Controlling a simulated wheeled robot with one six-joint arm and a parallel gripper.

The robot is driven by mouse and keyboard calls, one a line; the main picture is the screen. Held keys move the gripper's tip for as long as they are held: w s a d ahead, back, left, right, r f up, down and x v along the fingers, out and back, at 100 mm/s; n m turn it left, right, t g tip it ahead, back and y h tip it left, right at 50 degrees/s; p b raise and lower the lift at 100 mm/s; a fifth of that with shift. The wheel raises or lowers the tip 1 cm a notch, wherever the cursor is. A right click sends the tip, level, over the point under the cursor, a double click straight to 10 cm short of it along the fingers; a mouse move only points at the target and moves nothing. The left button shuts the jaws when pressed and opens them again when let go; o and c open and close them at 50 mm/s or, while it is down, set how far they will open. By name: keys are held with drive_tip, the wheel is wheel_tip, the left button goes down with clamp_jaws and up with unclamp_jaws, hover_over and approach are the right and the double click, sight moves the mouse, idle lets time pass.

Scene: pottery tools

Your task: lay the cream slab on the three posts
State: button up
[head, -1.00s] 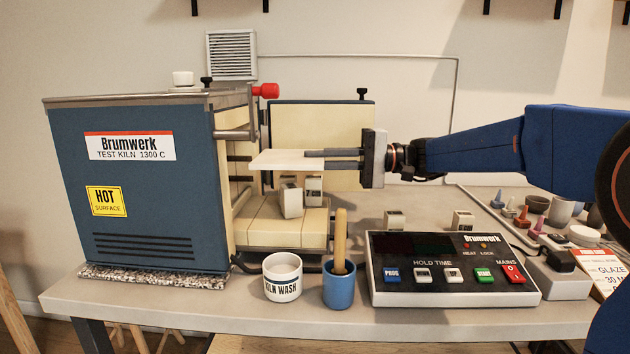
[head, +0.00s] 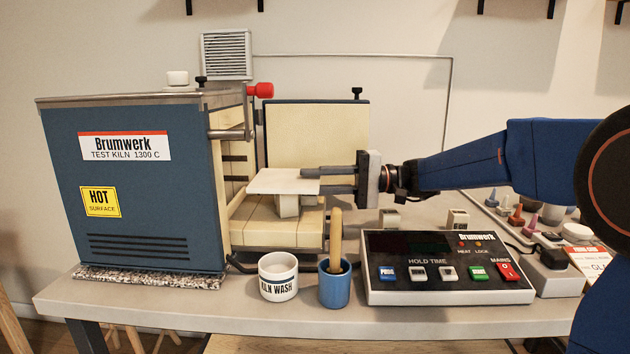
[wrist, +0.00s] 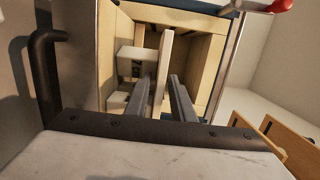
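The cream slab (head: 275,182) lies level on top of cream posts (head: 288,206) in front of the kiln's open chamber. Most of the posts are hidden under it. In the wrist view, the slab (wrist: 164,65) shows edge-on, against a post (wrist: 132,62); a second post (wrist: 117,102) shows closer to me. My gripper (head: 322,180) is at the slab's right edge, one finger above and one below. The fingers are spread wider than the slab is thick. In the wrist view, my gripper (wrist: 161,80) has the slab's edge between its fingertips, with gaps beside it.
The blue kiln (head: 140,190) stands left, its cream door (head: 318,130) open behind the slab. The kiln wash pot (head: 278,280), a blue cup (head: 334,288) with a wooden handle and the control box (head: 450,270) stand in front. Two small blocks (head: 389,219) (head: 458,219) sit behind the box.

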drive_tip(key=shift+r, duration=0.1)
drive_tip(key=shift+d, duration=0.15)
drive_tip(key=d, duration=1.1)
drive_tip(key=shift+w+d, duration=0.35)
drive_tip(key=shift+w, duration=0.1)
